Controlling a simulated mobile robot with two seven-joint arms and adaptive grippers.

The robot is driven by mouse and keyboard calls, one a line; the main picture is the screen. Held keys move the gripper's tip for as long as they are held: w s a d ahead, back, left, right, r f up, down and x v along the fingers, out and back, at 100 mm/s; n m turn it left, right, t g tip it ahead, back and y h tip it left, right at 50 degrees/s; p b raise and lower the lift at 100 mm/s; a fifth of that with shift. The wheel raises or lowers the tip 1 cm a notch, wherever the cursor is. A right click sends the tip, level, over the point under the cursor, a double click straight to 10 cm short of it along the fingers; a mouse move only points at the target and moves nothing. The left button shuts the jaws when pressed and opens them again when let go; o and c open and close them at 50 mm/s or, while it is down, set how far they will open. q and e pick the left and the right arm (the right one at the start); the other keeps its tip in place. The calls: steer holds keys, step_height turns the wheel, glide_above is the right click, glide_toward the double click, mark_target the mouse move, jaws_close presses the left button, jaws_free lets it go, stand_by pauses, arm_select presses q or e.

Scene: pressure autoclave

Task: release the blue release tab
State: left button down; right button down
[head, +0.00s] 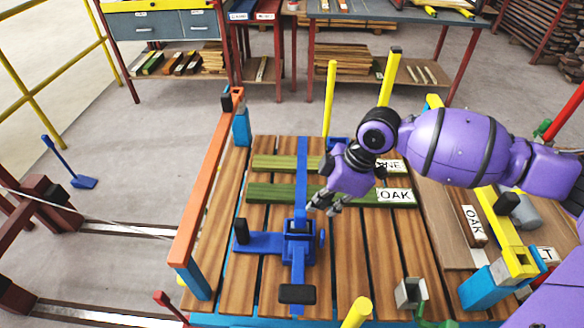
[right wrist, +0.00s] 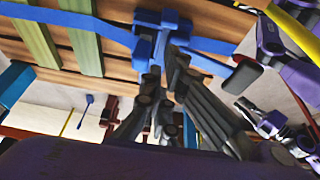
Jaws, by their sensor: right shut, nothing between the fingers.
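A blue bar clamp (head: 299,252) lies on the slatted wooden bench, with its long blue bar running away from me. Its black pads are at the left and near ends. I cannot tell for sure which small blue part of its body is the release tab. My right gripper (head: 321,207) is shut and empty, just beyond and to the right of the clamp body. In the right wrist view its fingers (right wrist: 165,75) overlap the blue clamp body (right wrist: 160,28); I cannot tell whether they touch it. A purple and grey arm end (right wrist: 272,122) there looks like my left gripper.
Green boards (head: 270,193), one labelled OAK, lie across the bench under the bar. An orange rail (head: 208,185) borders the bench's left. Yellow posts (head: 330,98) stand around it. A blue-ended lever (head: 83,182) is over the floor at left. Worktables stand behind.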

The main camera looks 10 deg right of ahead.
mark_target(322, 239)
steer(key=x, duration=0.9)
steer(key=shift+s, duration=0.1)
steer(key=shift+a+f, duration=0.15)
steer(key=shift+f, duration=0.35)
arm_select(q)
steer(key=shift+w, duration=0.25)
steer(key=shift+s+f, duration=0.1)
steer(key=shift+s, duration=0.2)
arm_select(e)
steer(key=shift+a, duration=0.1)
